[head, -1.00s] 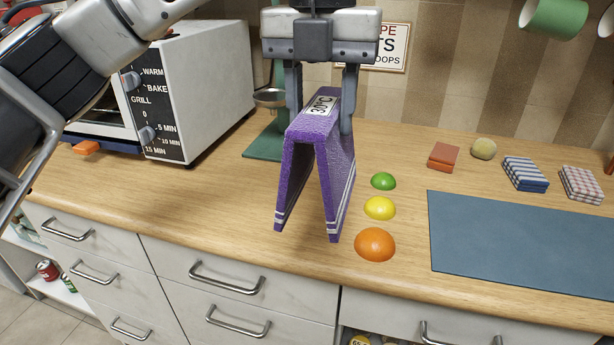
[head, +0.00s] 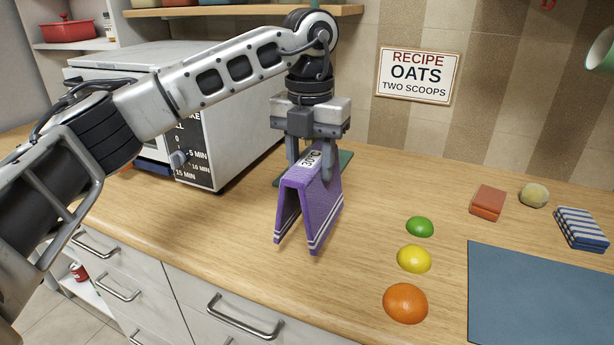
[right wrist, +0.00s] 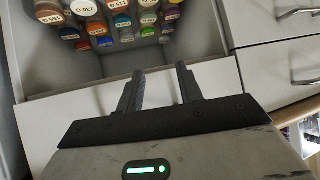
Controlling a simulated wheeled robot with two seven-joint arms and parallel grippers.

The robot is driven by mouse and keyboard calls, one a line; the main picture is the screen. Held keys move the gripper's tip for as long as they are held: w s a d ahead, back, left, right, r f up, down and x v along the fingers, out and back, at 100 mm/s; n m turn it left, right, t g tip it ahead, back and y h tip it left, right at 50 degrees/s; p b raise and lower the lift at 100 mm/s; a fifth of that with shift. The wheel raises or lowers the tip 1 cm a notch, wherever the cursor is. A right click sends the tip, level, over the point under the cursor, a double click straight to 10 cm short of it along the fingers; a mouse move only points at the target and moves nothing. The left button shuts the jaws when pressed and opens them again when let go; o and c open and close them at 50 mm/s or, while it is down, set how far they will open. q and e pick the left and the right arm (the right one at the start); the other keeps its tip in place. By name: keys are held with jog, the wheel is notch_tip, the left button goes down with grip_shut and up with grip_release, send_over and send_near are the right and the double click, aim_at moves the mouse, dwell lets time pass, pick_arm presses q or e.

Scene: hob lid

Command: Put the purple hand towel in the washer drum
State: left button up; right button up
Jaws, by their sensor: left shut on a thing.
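The purple hand towel (head: 317,204) hangs folded over the wooden worktop in the head view, with white stripes near its lower edges and a "30°C" label on top. My left gripper (head: 309,165) points down and is shut on the towel's top fold, one finger on each side. I cannot tell whether the lower edges touch the wood. My right gripper (right wrist: 160,78) shows in the right wrist view, with its fingers apart and nothing between them. The washer drum is not in view.
Green, yellow and orange domes (head: 414,259) sit right of the towel, beside a blue mat (head: 540,285). A toaster oven (head: 230,140) stands behind my left arm. In the right wrist view, an open drawer (right wrist: 205,45) holds several labelled jars (right wrist: 120,20).

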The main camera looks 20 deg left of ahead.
pick_arm(q)
jog(key=shift+w+a+f, duration=0.2)
jog(key=shift+a+f, duration=0.05)
jog(key=shift+f, duration=0.15)
jog(key=f, duration=0.4)
jog(key=shift+w+a+p, duration=0.15)
jog(key=shift+a+p, duration=0.05)
jog(key=shift+p, duration=0.15)
jog(key=o, duration=1.4)
jog(key=shift+c, duration=0.2)
jog(key=shift+r, duration=0.15)
notch_tip(320, 180, up, 12)
jog(key=shift+r+b, duration=0.1)
jog(key=shift+b, duration=0.3)
